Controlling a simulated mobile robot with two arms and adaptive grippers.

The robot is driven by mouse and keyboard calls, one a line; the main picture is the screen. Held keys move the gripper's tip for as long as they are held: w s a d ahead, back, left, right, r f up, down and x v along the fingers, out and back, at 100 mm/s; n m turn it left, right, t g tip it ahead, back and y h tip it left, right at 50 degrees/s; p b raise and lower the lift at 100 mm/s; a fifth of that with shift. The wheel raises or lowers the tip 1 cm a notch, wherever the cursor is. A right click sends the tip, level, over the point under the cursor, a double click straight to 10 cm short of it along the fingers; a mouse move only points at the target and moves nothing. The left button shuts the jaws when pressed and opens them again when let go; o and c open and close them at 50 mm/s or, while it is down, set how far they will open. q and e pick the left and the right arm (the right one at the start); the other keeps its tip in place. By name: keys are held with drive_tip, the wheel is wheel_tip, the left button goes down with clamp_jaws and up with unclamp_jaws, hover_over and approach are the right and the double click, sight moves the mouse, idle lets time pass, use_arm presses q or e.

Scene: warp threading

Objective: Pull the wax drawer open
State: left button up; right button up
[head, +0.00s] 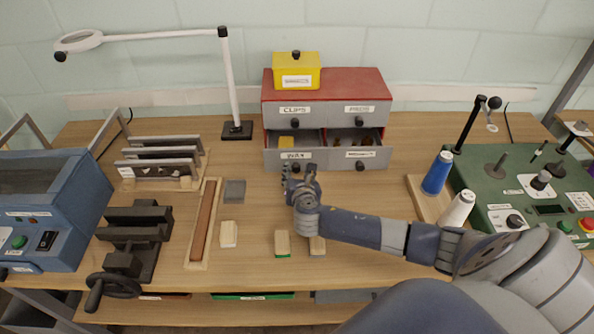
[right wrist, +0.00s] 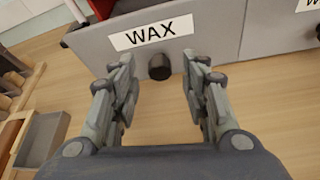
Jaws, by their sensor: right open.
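The wax drawer (head: 272,157) is the lower left drawer of a small grey cabinet with a red top (head: 340,82). It stands out from the cabinet, and a yellow block (head: 286,141) shows inside. Its front with the WAX label (right wrist: 185,22) fills the upper part of the right wrist view. Its black round knob (right wrist: 159,67) sits below the label. My right gripper (head: 299,172) is in front of the drawer. In the right wrist view its open fingers (right wrist: 157,78) stand either side of the knob, with gaps on both sides. My left gripper is not in view.
The lower right drawer (head: 366,157) also stands out, with small dark items inside. A yellow box (head: 297,80) sits on the cabinet. A lamp base (head: 237,130) stands to the left. Several small blocks and a grey tray (head: 234,191) lie on the wooden bench (head: 350,275).

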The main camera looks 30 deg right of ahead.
drive_tip(key=shift+x, duration=0.8)
clamp_jaws()
drive_tip(key=s+a+p, duration=0.1)
drive_tip(key=s, duration=0.1)
drive_tip(key=s+a+p, duration=0.1)
drive_tip(key=s, duration=0.1)
drive_tip(key=shift+a, duration=0.25)
drive_tip(key=shift+s+a, duration=0.15)
drive_tip(key=shift+s, duration=0.05)
unclamp_jaws()
drive_tip(key=shift+w+f, duration=0.1)
drive_tip(key=shift+w, duration=0.1)
drive_tip(key=shift+s, duration=0.1)
